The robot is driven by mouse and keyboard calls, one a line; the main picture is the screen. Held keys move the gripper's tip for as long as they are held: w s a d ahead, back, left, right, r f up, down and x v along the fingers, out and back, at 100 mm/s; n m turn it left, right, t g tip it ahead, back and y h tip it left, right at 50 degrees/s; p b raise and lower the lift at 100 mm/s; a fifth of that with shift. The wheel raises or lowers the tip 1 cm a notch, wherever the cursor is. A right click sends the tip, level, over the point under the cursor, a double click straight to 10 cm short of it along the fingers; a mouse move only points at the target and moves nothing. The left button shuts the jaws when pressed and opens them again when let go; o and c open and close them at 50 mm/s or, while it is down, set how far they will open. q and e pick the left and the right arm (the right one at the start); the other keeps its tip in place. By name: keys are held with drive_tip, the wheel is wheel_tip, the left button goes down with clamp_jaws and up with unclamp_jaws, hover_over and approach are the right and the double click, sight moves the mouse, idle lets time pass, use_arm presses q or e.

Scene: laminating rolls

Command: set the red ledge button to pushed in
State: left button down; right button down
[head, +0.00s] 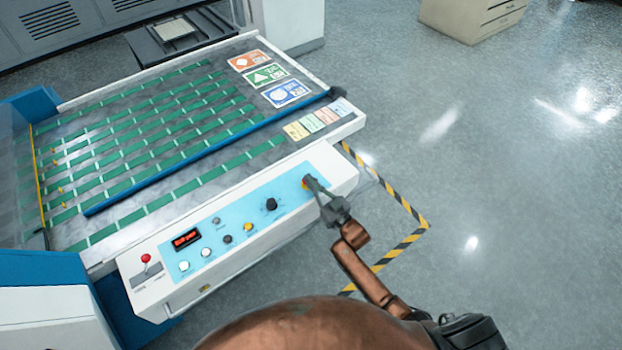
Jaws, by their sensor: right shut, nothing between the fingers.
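The white ledge (225,235) with a light blue control panel runs along the front of the machine. My left gripper is not in view.
A slatted bed with a blue bar (190,164) lies behind. The floor at right is open beyond striped tape (407,240).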

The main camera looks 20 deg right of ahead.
wheel_tip(320, 180, down, 3)
drive_tip(key=shift+s+r+b, duration=0.15)
drive_tip(key=shift+r+b, duration=0.05)
drive_tip(key=shift+b, duration=0.6)
drive_tip(key=shift+s+f, duration=0.1)
drive_tip(key=shift+f, duration=0.05)
drive_tip(key=r+p, duration=0.2)
drive_tip(key=r, duration=0.1)
drive_tip(key=r+p, duration=0.1)
drive_tip(key=shift+w+a+r, duration=0.2)
drive_tip(key=shift+w+r, duration=0.15)
drive_tip(key=shift+w, duration=0.05)
drive_tip(key=r+v, duration=0.1)
drive_tip(key=v, duration=0.8)
drive_tip(key=shift+s+d+f, duration=0.2)
drive_tip(key=shift+s, duration=0.2)
